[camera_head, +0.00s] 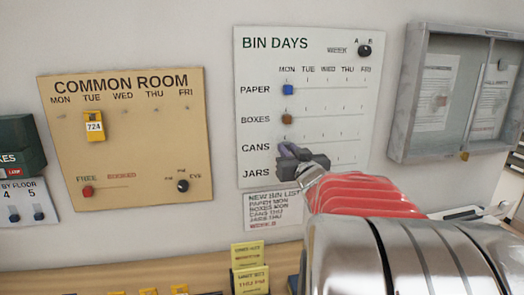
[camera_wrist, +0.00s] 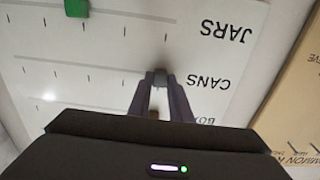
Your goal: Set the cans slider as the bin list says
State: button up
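The bin days board (camera_head: 315,65) hangs on the wall. Its blue paper slider (camera_head: 288,90) and brown boxes slider (camera_head: 287,118) stand at Mon. My gripper (camera_head: 287,152) is at the Mon end of the cans row. In the wrist view, upside down, my fingertips (camera_wrist: 160,76) close around a small grey piece, which looks like the cans slider; no gap shows. A green jars slider (camera_wrist: 76,8) shows in the wrist view, well away from Mon. The bin list (camera_head: 272,210) reads paper Mon, boxes Mon, cans Thu, jars Thu, week B.
A week knob (camera_head: 365,50) is at the board's top right. The common room board (camera_head: 125,140) hangs to the left, a glass notice case (camera_head: 455,95) to the right. Yellow cards (camera_head: 250,265) stand on the wooden shelf below. The cans row right of Mon looks clear.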

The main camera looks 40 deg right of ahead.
grip_shut()
jog(key=shift+d, duration=0.15)
dwell(0.4)
